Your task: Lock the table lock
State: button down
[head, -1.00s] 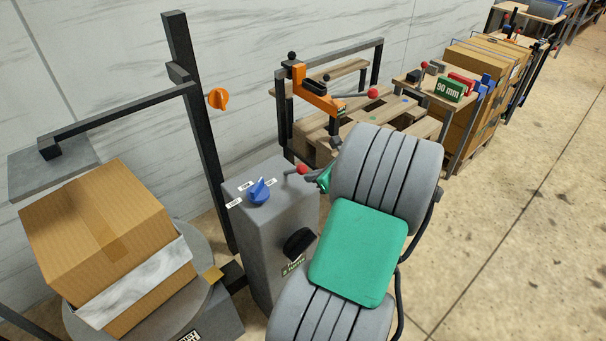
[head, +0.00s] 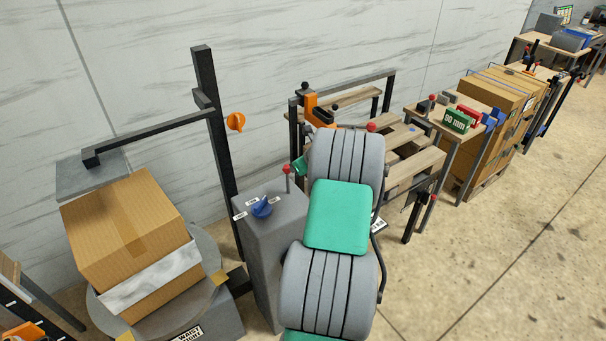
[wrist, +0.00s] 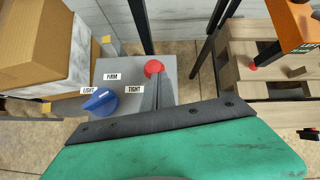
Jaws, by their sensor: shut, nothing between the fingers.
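A lever with a red ball knob (head: 287,169) stands upright on the top of a grey pedestal (head: 268,235); no readable label names it as the table lock. In the wrist view the red ball (wrist: 153,68) shows from above, just beyond my fingertips. My gripper (head: 298,166) is shut and empty, close beside the ball on its right in the head view. In the wrist view the thin dark fingers (wrist: 158,82) point at the ball; whether they touch it I cannot tell. The turntable (head: 215,265) carries a cardboard box (head: 125,225).
A blue knob (head: 262,207) marked light, firm and tight sits on the pedestal top, left of the lever. A dark post (head: 215,150) with an orange knob (head: 236,121) rises behind. A pallet bench (head: 415,165) stands right. Open floor (head: 510,240) lies at far right.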

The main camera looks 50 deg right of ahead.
jog(key=shift+w+a+r, duration=0.1)
jog(key=shift+w+r, duration=0.3)
jog(key=shift+w, duration=0.35)
jog(key=shift+r, duration=0.1)
